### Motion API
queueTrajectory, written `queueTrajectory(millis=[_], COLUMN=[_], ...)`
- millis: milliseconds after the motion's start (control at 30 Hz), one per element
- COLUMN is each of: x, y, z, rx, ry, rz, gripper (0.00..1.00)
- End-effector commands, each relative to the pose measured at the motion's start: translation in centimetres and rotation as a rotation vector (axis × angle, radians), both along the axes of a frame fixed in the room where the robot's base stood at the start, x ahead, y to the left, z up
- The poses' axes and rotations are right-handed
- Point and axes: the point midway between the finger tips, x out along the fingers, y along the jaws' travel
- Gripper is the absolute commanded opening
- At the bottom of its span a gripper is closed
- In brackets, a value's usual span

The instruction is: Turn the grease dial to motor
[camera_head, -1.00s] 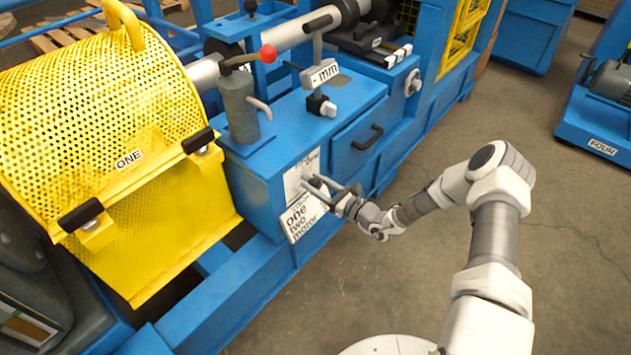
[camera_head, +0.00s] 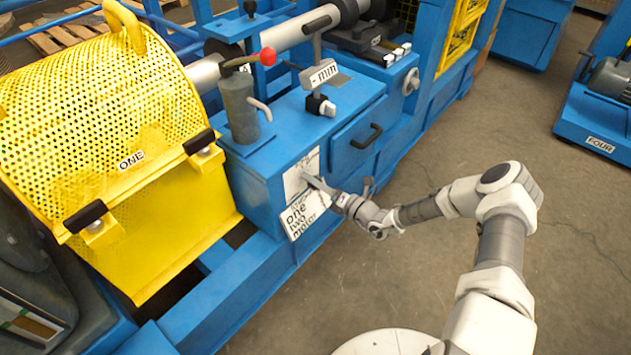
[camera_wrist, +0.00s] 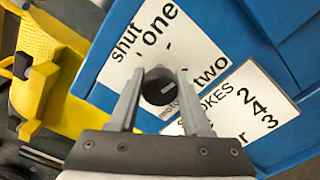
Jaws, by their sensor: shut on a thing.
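The grease dial (camera_wrist: 158,92) is a small round black knob on a white plate (camera_wrist: 181,40) on the blue machine. In the wrist view the plate reads "shut", "one" and "two", with "motor" partly hidden beside my right finger. My gripper (camera_wrist: 159,76) is shut on the dial, one finger on each side. A short white mark shows on the knob, but which word it points at is unclear. In the head view my gripper (camera_head: 318,185) is at the machine's front face and hides the dial.
A second white plate with "STROKES" and numbers (camera_wrist: 245,110) adjoins the dial's plate. A drawer with a black handle (camera_head: 366,136) is to the right. The yellow perforated guard marked ONE (camera_head: 110,120) stands left. A red-knobbed lever (camera_head: 267,56) is above.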

Motion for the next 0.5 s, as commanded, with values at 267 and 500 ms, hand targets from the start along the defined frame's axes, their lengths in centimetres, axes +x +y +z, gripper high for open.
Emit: queueTrajectory(millis=[267,500], x=[-0.05,-0.04], y=[-0.07,-0.09], z=[-0.17,-0.25], rx=[0.161,0.302], ry=[0.209,0.388], rz=[0.000,0.000], gripper=[0.00,0.00])
